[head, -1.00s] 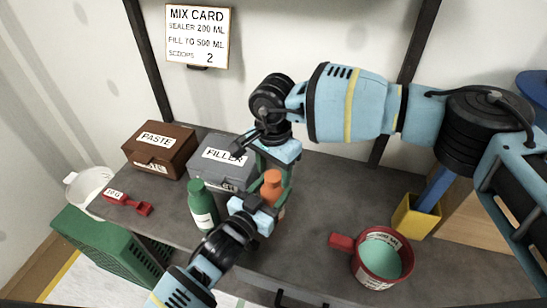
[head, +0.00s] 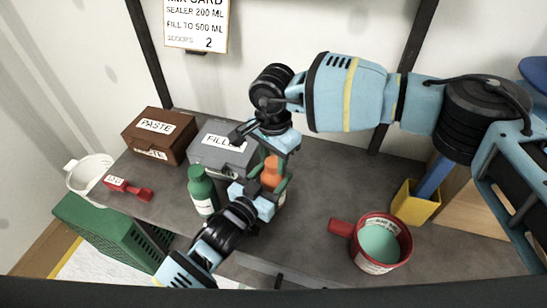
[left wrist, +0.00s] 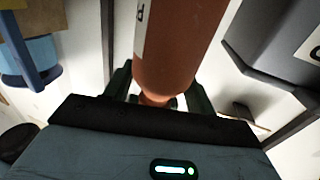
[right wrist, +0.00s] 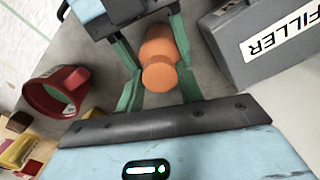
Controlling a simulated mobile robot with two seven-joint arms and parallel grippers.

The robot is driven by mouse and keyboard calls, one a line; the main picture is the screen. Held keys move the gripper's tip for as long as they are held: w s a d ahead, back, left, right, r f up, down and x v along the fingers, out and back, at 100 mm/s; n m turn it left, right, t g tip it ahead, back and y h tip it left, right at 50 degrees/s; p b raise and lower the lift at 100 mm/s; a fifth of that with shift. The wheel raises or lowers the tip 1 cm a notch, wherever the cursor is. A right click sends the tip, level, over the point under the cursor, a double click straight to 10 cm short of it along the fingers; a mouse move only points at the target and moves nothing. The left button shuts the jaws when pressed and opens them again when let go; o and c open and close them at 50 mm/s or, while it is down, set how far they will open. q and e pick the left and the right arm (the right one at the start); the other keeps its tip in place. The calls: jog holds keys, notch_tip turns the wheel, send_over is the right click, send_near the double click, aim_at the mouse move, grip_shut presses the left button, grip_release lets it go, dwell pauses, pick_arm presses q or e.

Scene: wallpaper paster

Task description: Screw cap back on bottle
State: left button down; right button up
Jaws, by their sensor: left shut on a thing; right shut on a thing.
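The orange bottle (head: 272,172) stands upright near the middle of the bench, partly hidden by both grippers. Its round orange top (right wrist: 160,76), which looks like the cap, sits on the bottle in the right wrist view. My left gripper (head: 262,192) comes from the front and is shut around the bottle's upper part; the left wrist view shows the labelled orange body (left wrist: 175,45) close up. My right gripper (head: 276,158) comes from above and is shut with green fingers on either side of the orange top. Whether the cap's thread is seated is hidden.
A green bottle (head: 202,190) stands close left of my left gripper. The grey FILLER box (head: 225,150) and brown PASTE box (head: 158,136) are behind. A red cup (head: 381,243), yellow holder (head: 414,203), red scoop (head: 128,188) and white bucket (head: 88,178) stand around.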

pick_arm(q)
jog(key=shift+a, duration=0.15)
pick_arm(e)
jog(key=m, duration=0.4)
jog(key=shift+f, duration=0.1)
jog(key=m, duration=0.3)
jog(key=shift+s, duration=0.1)
jog(key=m, duration=0.3)
jog(key=shift+m, duration=0.4)
pick_arm(q)
jog(key=shift+w, duration=0.1)
pick_arm(e)
jog(key=m, duration=0.4)
jog(key=o, duration=1.2)
jog(key=shift+c, duration=0.2)
notch_tip(320, 180, up, 12)
